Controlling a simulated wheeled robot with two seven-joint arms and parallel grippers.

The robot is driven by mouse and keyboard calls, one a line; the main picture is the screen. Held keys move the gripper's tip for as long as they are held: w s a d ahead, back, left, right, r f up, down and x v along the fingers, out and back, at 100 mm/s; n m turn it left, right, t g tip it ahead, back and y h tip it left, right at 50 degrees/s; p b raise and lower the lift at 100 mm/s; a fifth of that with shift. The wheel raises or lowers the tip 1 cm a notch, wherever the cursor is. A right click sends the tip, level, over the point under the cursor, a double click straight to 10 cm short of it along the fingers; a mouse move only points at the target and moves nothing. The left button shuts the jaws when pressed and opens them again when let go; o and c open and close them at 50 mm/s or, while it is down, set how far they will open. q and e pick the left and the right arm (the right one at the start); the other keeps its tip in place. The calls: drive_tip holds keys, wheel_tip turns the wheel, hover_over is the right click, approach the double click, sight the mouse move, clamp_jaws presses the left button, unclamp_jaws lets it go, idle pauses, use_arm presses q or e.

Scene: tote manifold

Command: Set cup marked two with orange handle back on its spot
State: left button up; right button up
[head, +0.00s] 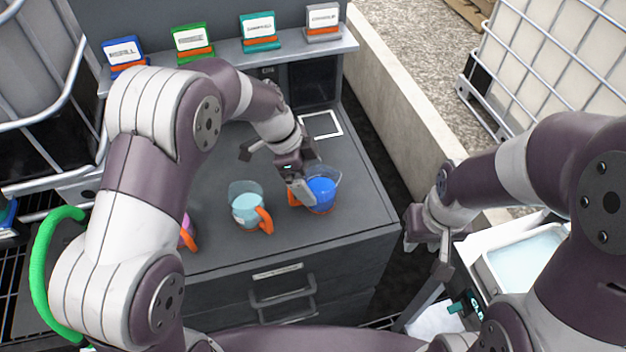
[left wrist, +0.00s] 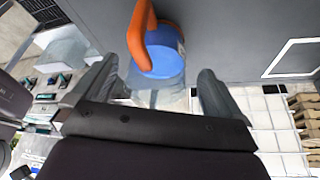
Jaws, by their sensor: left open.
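A clear cup with blue contents and an orange handle (head: 322,194) stands at the right of the grey cabinet top. It also shows in the left wrist view (left wrist: 163,58), with its handle toward the picture's top. No number on it can be read. My left gripper (head: 298,186) is open at this cup, its fingers apart on either side in the left wrist view (left wrist: 152,90); contact cannot be told. A white square outline (head: 321,125) lies empty behind the cup. My right gripper (head: 430,252) is off the cabinet's right side, its fingers seemingly apart and empty.
A cup with pale teal contents (head: 247,208) stands left of the blue one. A pink cup (head: 186,232) is mostly hidden by my left arm. Several labelled signs (head: 260,30) stand on the back shelf. A tray of liquid (head: 525,255) is at the right.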

use_arm(q)
drive_tip(key=p+v, duration=0.4)
drive_tip(key=v, duration=0.6)
drive_tip(key=s+a+f+n+t+y, duration=0.1)
drive_tip(key=s+a+n+y, duration=0.1)
drive_tip(key=s+a+n, duration=0.4)
drive_tip(key=s+a+f+n+y, duration=0.2)
drive_tip(key=s+a+n, duration=0.4)
drive_tip(key=s+n, duration=0.4)
drive_tip(key=n, duration=0.2)
drive_tip(key=shift+f+n+t+y+b, duration=0.2)
drive_tip(key=shift+n+t+y+b, duration=0.1)
drive_tip(key=shift+n+t, duration=0.1)
drive_tip(key=shift+s, duration=0.1)
